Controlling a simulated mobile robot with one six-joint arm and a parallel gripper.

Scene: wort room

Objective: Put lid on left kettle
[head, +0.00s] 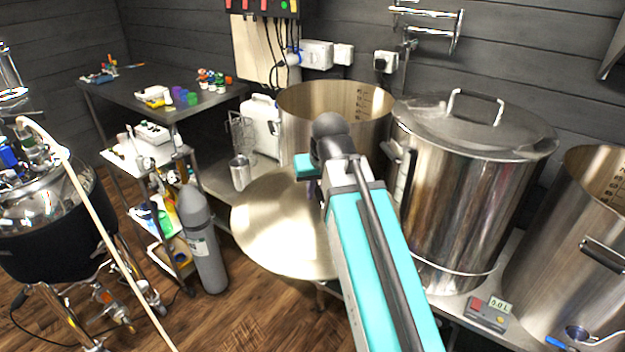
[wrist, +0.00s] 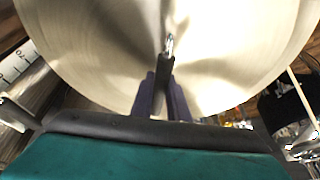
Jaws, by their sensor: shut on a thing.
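The lid (head: 270,225) is a large, round, shiny metal disc. In the head view it is in front of and below the left kettle's rim, apart from its opening, and partly hidden by my arm. My gripper (wrist: 167,62) is shut on the lid's handle in the wrist view, where the lid (wrist: 95,45) fills most of the picture. In the head view the gripper's fingers are hidden behind my arm. The left kettle (head: 315,103) is a wide steel pot, open on top, with volume marks inside. Its front is partly hidden by my arm.
The middle kettle (head: 465,190) has a lid on it with a raised handle. The right kettle (head: 575,240) is open. A white jerrycan (head: 262,128) and a metal jug (head: 240,173) stand left of the left kettle. A grey gas cylinder (head: 203,245) stands on the floor.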

